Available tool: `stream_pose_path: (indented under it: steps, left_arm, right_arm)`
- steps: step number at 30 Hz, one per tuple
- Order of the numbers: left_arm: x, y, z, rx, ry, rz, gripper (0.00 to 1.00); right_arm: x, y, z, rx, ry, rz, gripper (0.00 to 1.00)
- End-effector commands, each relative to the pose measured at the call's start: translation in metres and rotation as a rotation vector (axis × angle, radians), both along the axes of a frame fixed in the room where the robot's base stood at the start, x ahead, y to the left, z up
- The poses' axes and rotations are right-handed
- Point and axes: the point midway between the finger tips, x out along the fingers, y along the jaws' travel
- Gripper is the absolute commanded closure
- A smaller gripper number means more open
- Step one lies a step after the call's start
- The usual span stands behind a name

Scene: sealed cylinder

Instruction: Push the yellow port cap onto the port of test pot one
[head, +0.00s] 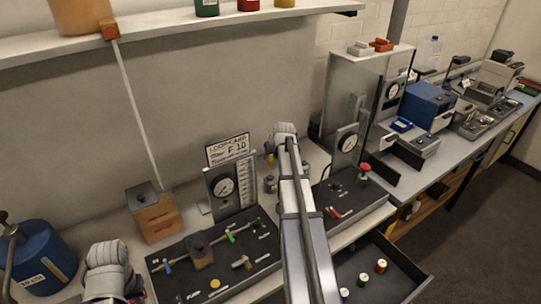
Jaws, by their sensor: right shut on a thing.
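My right arm rises from the bottom middle, and its rounded wrist bends over at the back of the bench. The right gripper (274,156) is mostly hidden behind that wrist and is shut on a small yellowish thing, which looks like the yellow port cap (269,158). A small grey metal pot (270,184) stands just below it; I cannot read a number on it, and its port is not clear. I cannot tell whether cap and pot touch. My left gripper (132,288) is low at the left edge of the black board, its fingers too unclear to judge.
A black board (240,265) with valves, a yellow disc (215,283) and a gauge stand (225,186) lies left of my right arm. An open drawer (400,285) with several capped vials is at lower right.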

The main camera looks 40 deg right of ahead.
Motion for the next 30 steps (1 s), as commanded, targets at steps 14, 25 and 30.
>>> stream_pose_path:
  steps: [14,25,30]
  left_arm:
    - [0.0,0.0,-0.021,0.0,0.0,0.0,0.73]
    - [0.0,0.0,-0.054,0.0,0.0,0.001,0.73]
    - [0.0,0.0,-0.059,0.0,0.0,0.001,0.73]
  right_arm:
    - [0.0,0.0,-0.021,0.0,0.0,0.0,1.0]
    - [0.0,0.0,-0.054,0.0,0.0,0.0,1.0]
    - [0.0,0.0,-0.059,0.0,0.0,0.0,1.0]
